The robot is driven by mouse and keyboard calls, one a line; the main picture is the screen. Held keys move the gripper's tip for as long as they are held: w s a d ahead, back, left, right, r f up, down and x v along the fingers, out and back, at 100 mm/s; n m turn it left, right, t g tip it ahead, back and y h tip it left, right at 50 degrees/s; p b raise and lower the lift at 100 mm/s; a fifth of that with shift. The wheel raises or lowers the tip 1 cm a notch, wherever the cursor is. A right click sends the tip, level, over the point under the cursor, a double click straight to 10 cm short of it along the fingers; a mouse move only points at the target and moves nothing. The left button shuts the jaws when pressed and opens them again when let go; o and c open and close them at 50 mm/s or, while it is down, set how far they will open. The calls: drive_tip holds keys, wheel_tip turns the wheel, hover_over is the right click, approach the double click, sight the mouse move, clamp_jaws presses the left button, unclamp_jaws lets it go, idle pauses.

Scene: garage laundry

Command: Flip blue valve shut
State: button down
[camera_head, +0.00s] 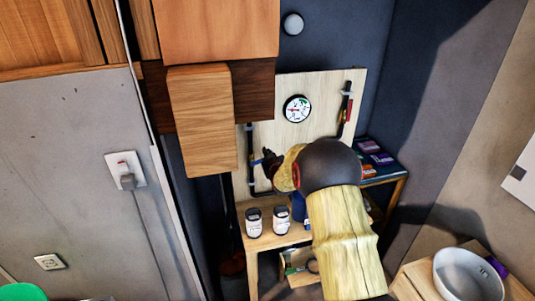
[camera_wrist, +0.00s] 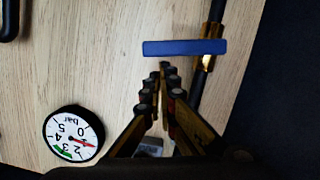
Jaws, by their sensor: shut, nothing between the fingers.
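The blue valve has a flat blue lever (camera_wrist: 184,47), seen in the wrist view lying crosswise to its dark pipe. The lever's right end sits at a brass body on that pipe (camera_wrist: 206,75). My gripper (camera_wrist: 164,70) is shut and empty. In the wrist picture its fingertips are just below the lever's middle, close to it; I cannot tell whether they touch. In the head view my gripper (camera_head: 271,163) is by the left pipe (camera_head: 250,145) of the pale board, and my arm hides part of the area.
A round pressure gauge (camera_head: 297,109) is on the wooden board (camera_head: 325,88), also in the wrist view (camera_wrist: 73,134). Another pipe with a red handle (camera_head: 344,116) is at the right. Two white jars (camera_head: 254,222) stand on a shelf below. Wooden cabinets (camera_head: 203,118) hang at the left.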

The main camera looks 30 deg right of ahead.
drive_tip(key=shift+f, duration=0.1)
drive_tip(key=f+b, duration=0.1)
drive_tip(key=d+b, duration=0.1)
drive_tip(key=b, duration=0.1)
drive_tip(key=shift+s+d+f, duration=0.15)
drive_tip(key=shift+f, duration=0.2)
drive_tip(key=shift+r, duration=0.1)
drive_tip(key=s+a+r+p, duration=0.1)
drive_tip(key=s+a+r, duration=0.1)
drive_tip(key=s+r, duration=0.4)
drive_tip(key=s, duration=0.3)
drive_tip(key=shift+s+a, duration=0.2)
drive_tip(key=shift+a, duration=0.1)
